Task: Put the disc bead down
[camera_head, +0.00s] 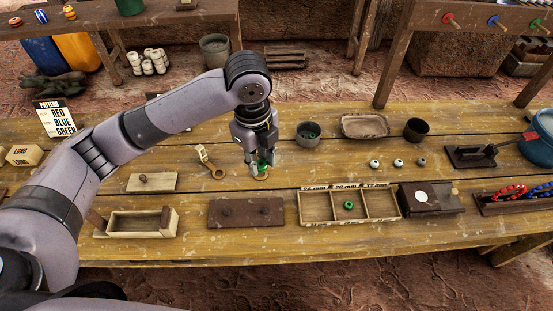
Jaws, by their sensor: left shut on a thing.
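My left gripper (262,168) points down over the wooden table, shut on a small green disc bead (263,166). A tan ring-shaped piece (262,177) shows right under the fingertips; I cannot tell whether the bead touches it. Another green bead (349,205) lies in the middle compartment of the three-part wooden sorting tray (332,222). A grey cup (308,141) right of the gripper has green beads inside. My right gripper is not in view.
A dark board (246,212) and an open wooden box (142,224) are in front.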

